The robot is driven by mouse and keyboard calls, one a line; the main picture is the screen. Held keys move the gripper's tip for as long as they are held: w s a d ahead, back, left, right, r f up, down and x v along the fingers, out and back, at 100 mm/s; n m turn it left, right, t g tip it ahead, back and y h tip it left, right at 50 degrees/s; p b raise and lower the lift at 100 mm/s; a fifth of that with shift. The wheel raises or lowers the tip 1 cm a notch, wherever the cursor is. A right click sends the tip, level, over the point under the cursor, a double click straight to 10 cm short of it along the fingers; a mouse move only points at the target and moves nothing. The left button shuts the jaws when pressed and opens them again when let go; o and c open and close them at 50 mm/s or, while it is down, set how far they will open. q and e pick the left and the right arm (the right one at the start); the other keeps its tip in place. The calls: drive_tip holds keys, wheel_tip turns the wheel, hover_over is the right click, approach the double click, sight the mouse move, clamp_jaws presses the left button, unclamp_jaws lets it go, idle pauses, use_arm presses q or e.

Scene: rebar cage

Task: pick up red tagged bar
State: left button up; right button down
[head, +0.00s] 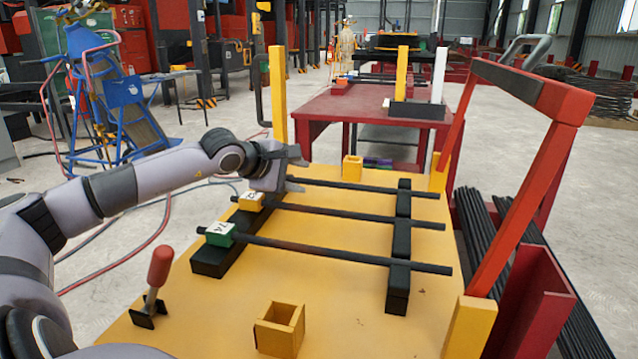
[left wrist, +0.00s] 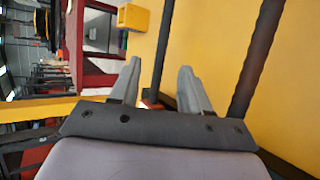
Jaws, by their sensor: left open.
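Three dark bars lie side by side across two black supports on the yellow table. The farthest bar (head: 350,186) has its left end hidden behind my left gripper (head: 296,176). The left wrist view shows a bar (left wrist: 161,45) running between the two spread fingers, with a small reddish patch (left wrist: 151,99) low between them, perhaps the red tag, mostly hidden. My left gripper is open at that bar's left end and not closed on it. The middle bar (head: 350,214) has a yellow tag (head: 250,202). The nearest bar (head: 340,255) has a green tag (head: 219,234).
Black supports (head: 398,265) hold the bars. A yellow open box (head: 280,330) and a red-handled tool (head: 157,280) are at the front. A small yellow block (head: 352,168) stands behind the bars. A red frame (head: 520,200) rises at the right. A yellow post (head: 278,95) stands behind my gripper.

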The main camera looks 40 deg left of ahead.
sight(316, 180)
use_arm(q)
drive_tip(key=shift+x, duration=2.6)
drive_tip(key=shift+d, duration=0.1)
drive_tip(key=shift+c, duration=0.3)
clamp_jaws()
drive_tip(key=shift+r, duration=0.2)
